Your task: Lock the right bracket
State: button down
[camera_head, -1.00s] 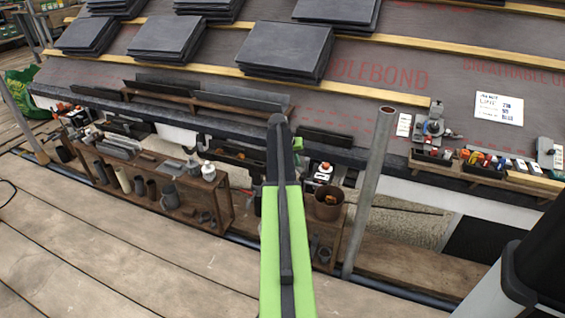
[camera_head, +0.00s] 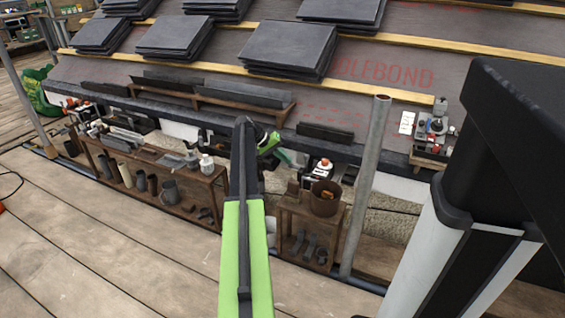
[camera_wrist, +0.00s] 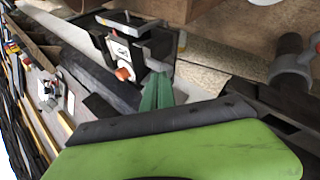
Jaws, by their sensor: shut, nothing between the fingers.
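A dark bracket-like fixture (camera_wrist: 103,43) with a white label plate, an orange-red knob (camera_wrist: 123,73) and a grey bar (camera_wrist: 140,36) shows in the wrist view. It appears to be the unit with a white and red front (camera_head: 321,171) in the head view. I cannot tell whether this is the right bracket or whether it is locked. My gripper (camera_wrist: 160,78) has green fingers, shut and empty, just beside the knob and label plate; contact is unclear. In the head view my gripper (camera_head: 287,158) shows partly beyond my green arm.
Wooden shelves with pots and pipes (camera_head: 165,190) stand left of my arm, and a small shelf with a brown bucket (camera_head: 325,198) stands right. An upright grey pole (camera_head: 366,185) is close by on the right. Slate stacks (camera_head: 290,50) lie on the roof. Plank decking is clear at lower left.

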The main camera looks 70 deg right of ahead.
jog(key=shift+w+d+f, duration=0.1)
jog(key=shift+f, duration=0.25)
jog(key=shift+w+f+b, duration=0.1)
jog(key=shift+w+b, duration=0.25)
jog(key=shift+b, duration=0.05)
jog(key=shift+s+f, duration=0.1)
